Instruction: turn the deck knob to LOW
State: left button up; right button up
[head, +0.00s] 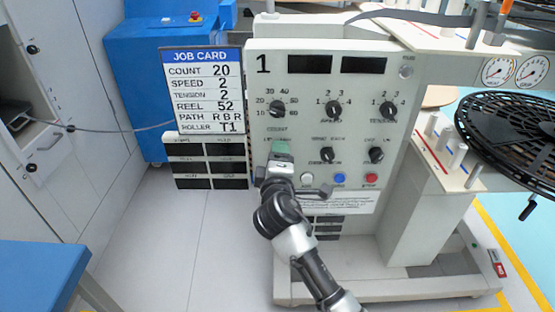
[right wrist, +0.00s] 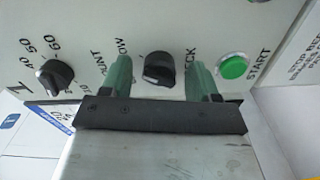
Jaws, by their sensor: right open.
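The deck knob (right wrist: 160,68) is a black round knob on the pale panel in the right wrist view. The letters "ECK" show on one side of it and "OW" on the other; the rest of the lettering is hidden. I cannot tell for certain which position it points to. My right gripper (right wrist: 160,74) is open, with one green finger on each side of the knob and a gap showing on both sides. In the head view the right gripper (head: 282,147) is at the panel's lower left and hides this knob. My left gripper is not in view.
The lit green START button (right wrist: 233,67) is close beside one finger. The count knob (right wrist: 55,77) is on the other side. Speed (head: 333,110) and tension (head: 388,112) knobs are higher on the panel. A red stop button (head: 370,178) and a job card (head: 202,90) also show.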

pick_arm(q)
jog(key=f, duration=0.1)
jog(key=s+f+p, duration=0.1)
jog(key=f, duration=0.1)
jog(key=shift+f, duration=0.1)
pick_arm(e)
jog(key=s, duration=1)
jog(key=shift+s, duration=0.4)
